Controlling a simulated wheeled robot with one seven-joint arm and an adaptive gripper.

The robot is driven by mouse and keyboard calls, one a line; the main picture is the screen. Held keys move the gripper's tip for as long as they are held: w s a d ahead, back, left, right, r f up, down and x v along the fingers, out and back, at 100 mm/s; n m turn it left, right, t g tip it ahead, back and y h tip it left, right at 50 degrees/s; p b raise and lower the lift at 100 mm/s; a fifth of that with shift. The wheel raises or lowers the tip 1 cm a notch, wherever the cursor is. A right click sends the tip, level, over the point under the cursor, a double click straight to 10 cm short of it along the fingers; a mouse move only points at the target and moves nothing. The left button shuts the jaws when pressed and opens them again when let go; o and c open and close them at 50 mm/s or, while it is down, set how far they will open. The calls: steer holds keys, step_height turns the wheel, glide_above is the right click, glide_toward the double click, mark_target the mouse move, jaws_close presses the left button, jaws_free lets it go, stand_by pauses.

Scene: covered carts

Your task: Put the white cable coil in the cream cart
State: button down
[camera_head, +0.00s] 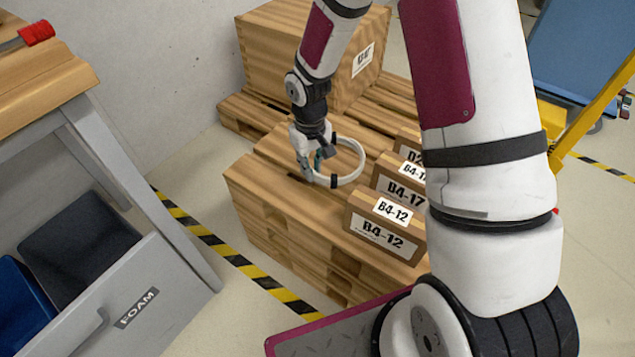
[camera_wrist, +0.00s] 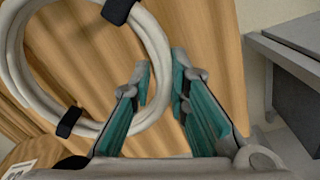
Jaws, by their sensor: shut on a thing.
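The white cable coil (camera_head: 363,158) is a ring with black ties, at the pallet stack in the middle of the head view. My gripper (camera_head: 313,167) is shut on its left side. In the wrist view, one side of the coil (camera_wrist: 151,32) passes between my teal-lined fingers (camera_wrist: 162,78), with the left finger inside the ring and the right finger outside. I cannot tell whether the coil still touches the wood below it. I see no cream cart in either view.
The coil is over a wooden pallet stack (camera_head: 255,205) with labelled boxes (camera_head: 378,236) to its right. A larger wooden crate (camera_head: 270,55) is behind. A grey drawer marked FOAM (camera_head: 135,300) stands open at left. A blue panel (camera_head: 580,50) and yellow frame (camera_head: 592,110) are at right.

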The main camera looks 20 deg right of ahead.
mark_target(312, 188)
step_height(312, 188, down, 5)
steer(key=shift+f+b, duration=0.2)
steer(key=shift+b, duration=0.85)
steer(key=c, duration=1.5)
jaws_free()
steer(key=shift+c, duration=0.2)
step_height(312, 188, up, 12)
steer(key=p, duration=0.5)
steer(key=shift+a+r, duration=0.1)
